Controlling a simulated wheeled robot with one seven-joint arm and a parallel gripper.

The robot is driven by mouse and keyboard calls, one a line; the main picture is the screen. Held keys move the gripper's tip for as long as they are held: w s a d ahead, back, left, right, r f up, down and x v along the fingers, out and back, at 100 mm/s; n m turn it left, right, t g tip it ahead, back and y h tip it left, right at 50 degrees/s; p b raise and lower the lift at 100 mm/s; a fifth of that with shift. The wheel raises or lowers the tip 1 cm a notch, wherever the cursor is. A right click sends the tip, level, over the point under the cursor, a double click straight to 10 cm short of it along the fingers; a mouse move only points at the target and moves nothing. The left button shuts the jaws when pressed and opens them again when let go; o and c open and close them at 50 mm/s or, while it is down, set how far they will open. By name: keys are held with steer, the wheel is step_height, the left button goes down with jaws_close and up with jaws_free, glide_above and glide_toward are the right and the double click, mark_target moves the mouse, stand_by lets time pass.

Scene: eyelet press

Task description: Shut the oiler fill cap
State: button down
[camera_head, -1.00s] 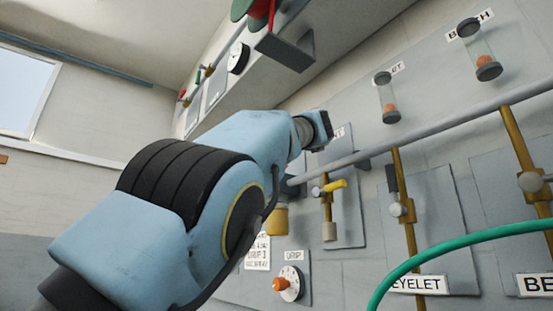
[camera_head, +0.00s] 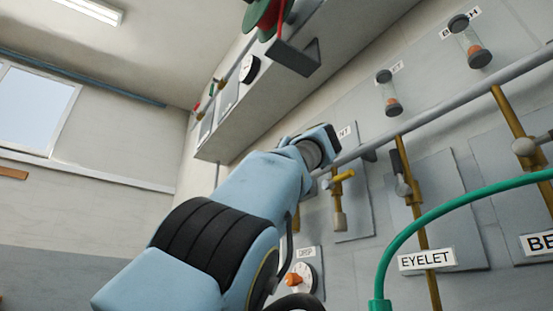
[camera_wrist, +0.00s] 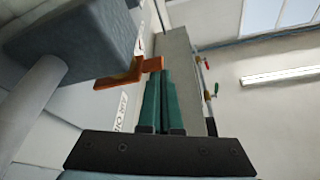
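My gripper (camera_wrist: 162,80) shows in the wrist view with two green fingers close together and nothing seen between them. An orange-brown angled flap or lever (camera_wrist: 128,76) is just left of the fingertips, beside a dark grey block (camera_wrist: 75,42). Its short end lies close to the tips; I cannot tell whether they touch. It may be the oiler fill cap, but I cannot be sure. In the head view my wrist end is in front of the wall near the grey pipe. The fingers and any oiler cap are hidden there.
A grey pipe (camera_head: 440,117) runs along the panel. A yellow-handled valve (camera_head: 342,177) and an orange-knobbed dial (camera_head: 300,279) are close to my arm. A green hose (camera_head: 440,208) curves at the right. Two glass sights (camera_head: 388,92) are above. Open room lies to the left.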

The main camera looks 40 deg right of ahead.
steer(key=shift+f, duration=0.15)
stand_by(0.3)
steer(key=b+v, duration=0.6)
steer(key=v, duration=0.4)
steer(key=shift+s, duration=0.4)
steer(key=shift+a, duration=0.15)
